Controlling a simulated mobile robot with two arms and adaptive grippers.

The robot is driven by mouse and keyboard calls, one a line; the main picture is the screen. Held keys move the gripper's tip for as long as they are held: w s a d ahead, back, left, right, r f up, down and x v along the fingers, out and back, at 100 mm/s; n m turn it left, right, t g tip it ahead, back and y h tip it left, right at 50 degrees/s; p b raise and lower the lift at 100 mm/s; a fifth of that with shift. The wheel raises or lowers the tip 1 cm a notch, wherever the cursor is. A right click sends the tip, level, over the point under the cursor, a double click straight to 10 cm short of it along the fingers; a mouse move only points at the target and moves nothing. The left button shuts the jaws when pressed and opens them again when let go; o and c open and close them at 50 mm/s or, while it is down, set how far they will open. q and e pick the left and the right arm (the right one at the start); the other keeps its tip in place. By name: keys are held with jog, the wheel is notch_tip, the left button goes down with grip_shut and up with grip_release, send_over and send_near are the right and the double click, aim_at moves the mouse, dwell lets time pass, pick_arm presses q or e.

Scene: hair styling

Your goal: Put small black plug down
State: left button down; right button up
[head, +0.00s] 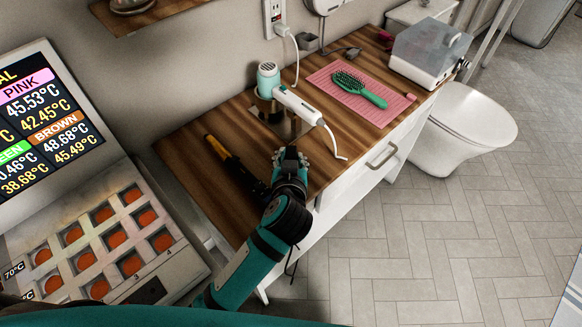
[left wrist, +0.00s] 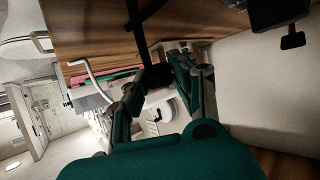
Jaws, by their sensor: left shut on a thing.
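My left gripper (head: 290,158) is over the front edge of the wooden counter, below the hair dryer in the head view. It is shut on a small black plug, which shows between the fingers in the left wrist view (left wrist: 157,76). A dark cord runs up from the plug in that view. In the head view the plug is mostly hidden by the gripper. Whether it touches the counter I cannot tell. The wooden counter (head: 205,140) stands along the wall. My right gripper is not in view.
A white and teal hair dryer (head: 297,105) sits in a holder. A pink mat (head: 325,82) holds a green hairbrush (head: 362,91). A wall socket (head: 273,15) is behind. Bare wood lies at front left.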

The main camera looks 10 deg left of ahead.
pick_arm(q)
notch_tip(320, 180, down, 4)
jog(key=shift+r+b, duration=0.2)
jog(key=shift+b, duration=0.2)
